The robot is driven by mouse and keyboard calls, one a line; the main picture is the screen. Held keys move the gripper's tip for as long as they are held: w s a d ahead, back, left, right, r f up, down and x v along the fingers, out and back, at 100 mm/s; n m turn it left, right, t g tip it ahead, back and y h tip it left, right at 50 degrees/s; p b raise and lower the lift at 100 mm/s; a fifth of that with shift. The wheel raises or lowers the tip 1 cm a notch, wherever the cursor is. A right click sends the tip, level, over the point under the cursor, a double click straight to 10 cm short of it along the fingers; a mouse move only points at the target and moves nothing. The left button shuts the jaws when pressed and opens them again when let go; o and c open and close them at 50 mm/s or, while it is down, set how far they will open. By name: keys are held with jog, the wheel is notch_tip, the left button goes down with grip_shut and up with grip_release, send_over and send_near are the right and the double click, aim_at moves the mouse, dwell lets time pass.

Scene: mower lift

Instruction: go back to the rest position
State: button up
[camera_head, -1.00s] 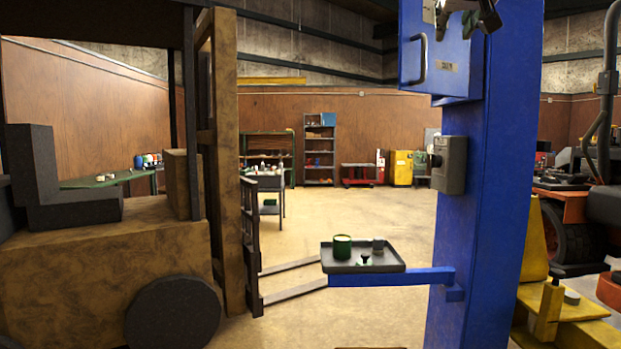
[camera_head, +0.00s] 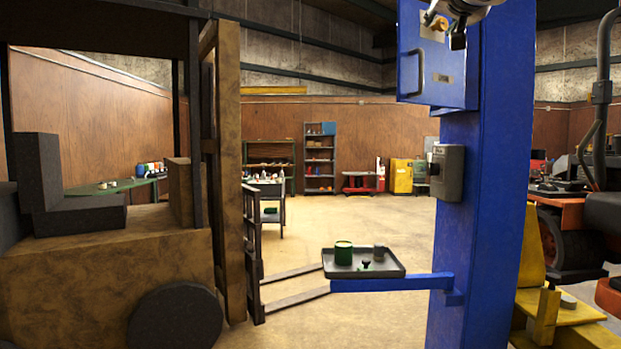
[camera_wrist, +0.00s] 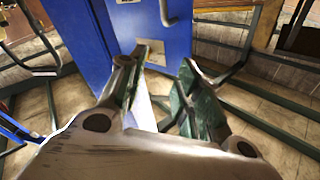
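My gripper (camera_wrist: 158,78) shows in the wrist view with its two fingers apart and nothing between them. Beyond the fingers is a blue cabinet (camera_wrist: 115,22) with a handle. In the head view only part of my gripper (camera_head: 452,28) shows at the top edge, in front of the upper part of the blue box (camera_head: 450,85) on the blue lift post (camera_head: 487,210). Most of my arm is out of the picture.
A grey tray (camera_head: 385,273) with a green can (camera_head: 343,253) and small parts sits on a blue arm of the post. A forklift (camera_head: 110,260) stands at left. A mower with a red and yellow frame (camera_head: 565,215) stands at right. Open floor (camera_head: 350,215) lies behind.

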jog(key=s+a+f+n+g+y, duration=0.1)
jog(key=a+f+n+g+y, duration=0.2)
jog(key=f, duration=0.5)
jog(key=s+a+f+n+g+y, duration=0.15)
jog(key=f+y, duration=0.25)
jog(key=f, duration=0.4)
jog(key=a+f+n+g+y, duration=0.1)
jog(key=a+f+n+y, duration=0.2)
jog(key=f, duration=0.5)
jog(key=s+d+f+g+h, duration=0.3)
jog(key=s+d+f+g, duration=0.2)
jog(key=f, duration=0.8)
jog(key=s+d+f+g+h, duration=0.3)
jog(key=s+d+f+g, duration=0.1)
jog(key=s+d+f, duration=0.8)
jog(key=shift+s+d+f+m+g+h, duration=0.3)
jog(key=shift+s+f+m+g, duration=0.05)
jog(key=shift+s+f, duration=0.3)
